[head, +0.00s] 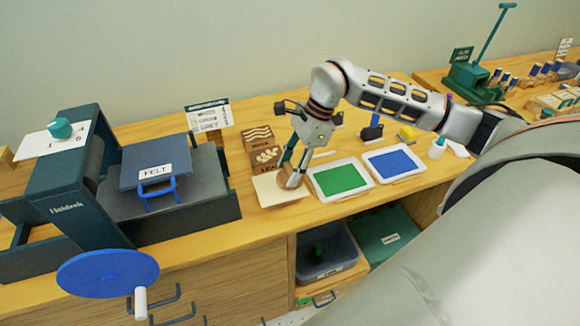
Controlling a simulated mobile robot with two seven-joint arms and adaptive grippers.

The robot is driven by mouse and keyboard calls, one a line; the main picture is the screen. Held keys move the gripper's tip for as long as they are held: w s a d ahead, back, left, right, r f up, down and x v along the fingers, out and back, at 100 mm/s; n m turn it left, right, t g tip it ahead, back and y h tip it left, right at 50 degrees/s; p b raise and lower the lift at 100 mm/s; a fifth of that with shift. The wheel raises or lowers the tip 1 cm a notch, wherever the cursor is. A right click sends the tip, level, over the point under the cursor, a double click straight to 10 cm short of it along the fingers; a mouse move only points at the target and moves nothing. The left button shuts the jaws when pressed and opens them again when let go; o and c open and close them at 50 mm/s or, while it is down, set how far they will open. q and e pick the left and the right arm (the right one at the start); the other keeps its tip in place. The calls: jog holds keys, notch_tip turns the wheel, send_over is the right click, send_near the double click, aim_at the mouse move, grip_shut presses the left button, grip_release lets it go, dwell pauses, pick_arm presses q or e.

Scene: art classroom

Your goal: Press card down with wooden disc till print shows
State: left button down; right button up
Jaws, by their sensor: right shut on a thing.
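A cream card (268,192) lies flat on the wooden bench top, left of the green ink tray. My right gripper (290,180) points down over the card's right part, shut on a round wooden disc (283,183). The disc is at the card's surface; I cannot tell how firmly it presses. No print shows on the visible part of the card, and the area under the disc is hidden. My left gripper is out of view.
A green tray (316,178) and a blue tray (366,158) lie to the right. A dark press with a felt board (128,170) and a blue handwheel (85,272) fills the left. The bench's front edge is close.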

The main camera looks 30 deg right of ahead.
jog(key=shift+f+b, duration=0.35)
jog(key=shift+f, duration=0.2)
dwell(1.4)
jog(key=shift+r+p, duration=2.6)
jog(key=shift+r, duration=0.95)
